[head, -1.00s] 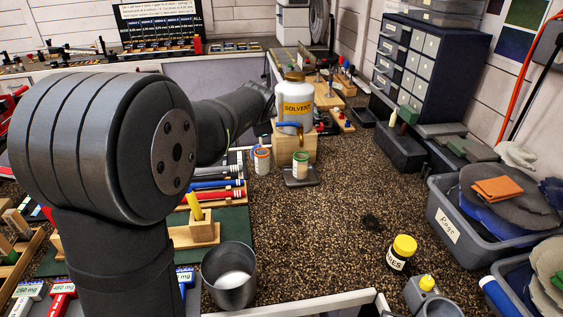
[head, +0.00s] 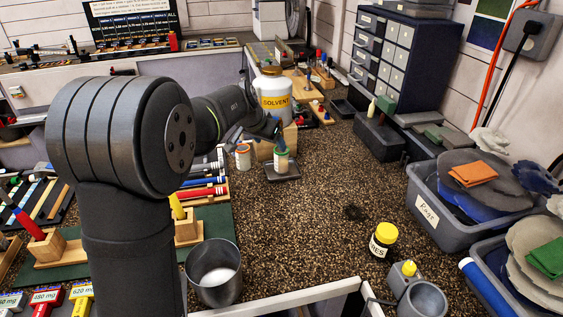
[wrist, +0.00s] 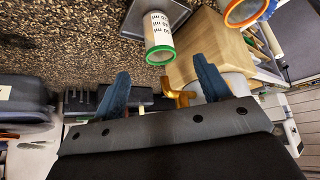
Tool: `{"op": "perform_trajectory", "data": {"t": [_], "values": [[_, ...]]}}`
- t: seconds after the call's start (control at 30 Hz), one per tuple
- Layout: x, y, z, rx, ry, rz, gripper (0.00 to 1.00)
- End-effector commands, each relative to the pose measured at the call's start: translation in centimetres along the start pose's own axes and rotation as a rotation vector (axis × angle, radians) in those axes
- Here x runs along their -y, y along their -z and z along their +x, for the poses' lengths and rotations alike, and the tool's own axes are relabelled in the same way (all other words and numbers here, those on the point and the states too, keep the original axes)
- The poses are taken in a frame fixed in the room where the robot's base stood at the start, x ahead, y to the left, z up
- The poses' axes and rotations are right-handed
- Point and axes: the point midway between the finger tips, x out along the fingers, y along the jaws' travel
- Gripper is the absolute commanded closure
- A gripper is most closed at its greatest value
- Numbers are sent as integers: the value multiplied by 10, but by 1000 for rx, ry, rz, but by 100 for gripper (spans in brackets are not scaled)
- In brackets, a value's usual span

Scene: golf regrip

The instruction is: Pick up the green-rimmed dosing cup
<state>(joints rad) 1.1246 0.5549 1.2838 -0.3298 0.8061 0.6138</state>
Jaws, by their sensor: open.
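The green-rimmed dosing cup (head: 281,160), a pale cup with printed markings, stands on a small dark plate (head: 284,175) in front of the wooden block. In the wrist view the cup (wrist: 159,38) shows with its green rim towards me, ahead of the gap between my blue fingers. My gripper (wrist: 161,67) is open and empty, with a finger to either side of the cup's line and apart from it. In the head view my gripper (head: 256,133) is just above and left of the cup. An orange-rimmed cup (head: 243,157) stands close by on the left.
A metal beaker (head: 214,274) stands in front.

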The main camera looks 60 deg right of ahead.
Motion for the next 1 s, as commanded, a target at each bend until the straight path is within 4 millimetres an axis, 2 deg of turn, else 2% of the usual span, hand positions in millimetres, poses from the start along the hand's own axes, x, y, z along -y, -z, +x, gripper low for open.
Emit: {"op": "perform_trajectory", "data": {"t": [0.03,0.2,0.47,0.8,1.0], "values": [[-1,-1,13,4,-3,0,31],[0,0,38,1,-1,1,31],[-1,0,52,0,0,1,31],[-4,1,96,1,0,2,31],[-3,2,98,-1,1,2,31]]}}
